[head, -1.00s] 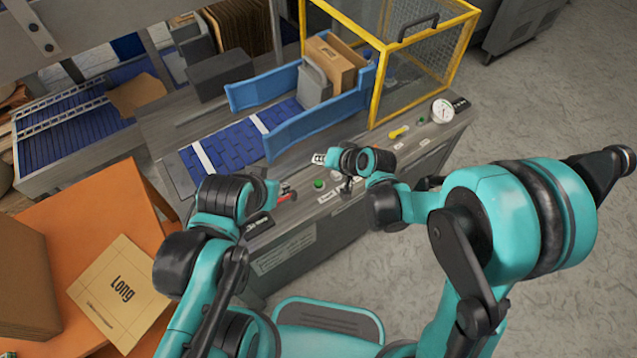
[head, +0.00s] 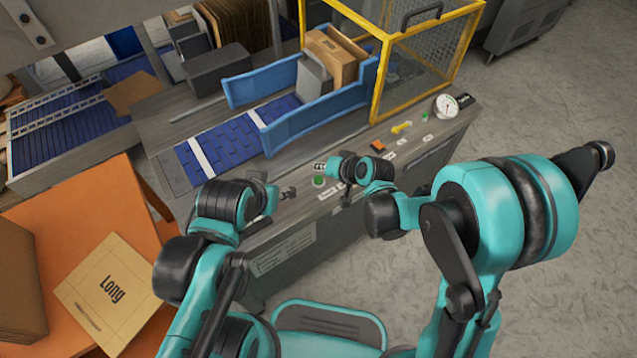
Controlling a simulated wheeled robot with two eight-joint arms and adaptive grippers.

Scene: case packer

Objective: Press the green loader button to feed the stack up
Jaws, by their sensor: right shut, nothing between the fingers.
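A green button (head: 318,181) sits on the machine's front ledge, with small white labels beside it. My right gripper (head: 320,167) is shut and empty, its tips just above that button in the picture; I cannot tell whether they touch it. A second, smaller green button (head: 424,116) sits farther right on the ledge. The label text is too small to read. A brown carton stack (head: 333,57) stands between blue side guides (head: 320,119) behind a grey block (head: 313,82).
An orange button (head: 378,146), a yellow handle (head: 401,127) and a round gauge (head: 446,105) line the ledge to the right. A yellow-framed mesh guard (head: 376,80) stands behind them.

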